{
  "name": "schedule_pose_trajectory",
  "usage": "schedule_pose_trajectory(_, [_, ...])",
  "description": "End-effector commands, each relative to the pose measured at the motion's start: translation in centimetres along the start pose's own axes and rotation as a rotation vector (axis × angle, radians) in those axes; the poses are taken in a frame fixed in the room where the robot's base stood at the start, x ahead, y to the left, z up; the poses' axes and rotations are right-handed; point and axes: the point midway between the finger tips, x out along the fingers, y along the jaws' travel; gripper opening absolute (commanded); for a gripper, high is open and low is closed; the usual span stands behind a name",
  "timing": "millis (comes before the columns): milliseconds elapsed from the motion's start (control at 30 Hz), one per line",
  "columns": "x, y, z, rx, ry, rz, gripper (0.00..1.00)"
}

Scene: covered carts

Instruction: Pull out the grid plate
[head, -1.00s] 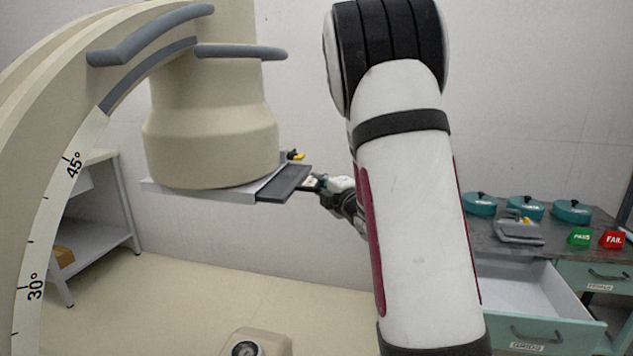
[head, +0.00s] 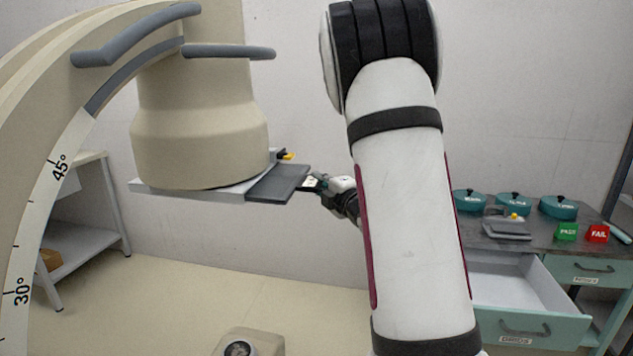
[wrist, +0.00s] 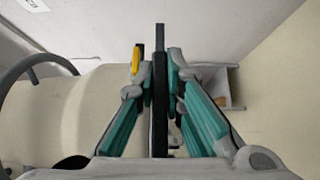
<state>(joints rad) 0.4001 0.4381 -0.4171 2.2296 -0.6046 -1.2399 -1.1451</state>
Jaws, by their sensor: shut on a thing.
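The dark grey grid plate (head: 278,183) sticks out of the right side of the slot in the flat tray (head: 190,194) under the beige detector head (head: 200,120). Its inner part is hidden in the slot. My gripper (head: 310,183) is shut on the plate's outer right edge. In the wrist view the plate (wrist: 160,48) shows edge-on as a dark upright strip between the fingers of my gripper (wrist: 154,85). A yellow-tipped latch (head: 287,156) sits at the tray's back corner.
The curved arm (head: 50,150) with angle marks rises at left. At right stands a bench (head: 485,228) with teal pots, a grey device, PASS and FAIL blocks and an open drawer (head: 530,320). A shelf (head: 85,235) stands behind left. A beige unit with a dial (head: 245,343) is below.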

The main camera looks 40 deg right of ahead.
Motion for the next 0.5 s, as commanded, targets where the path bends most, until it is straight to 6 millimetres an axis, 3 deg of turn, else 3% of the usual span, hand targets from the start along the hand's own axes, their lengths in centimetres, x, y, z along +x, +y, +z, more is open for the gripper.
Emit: schedule_pose_trajectory(500, [-0.93, 0.00, 1.16, 0.000, -0.002, 0.000, 0.00])
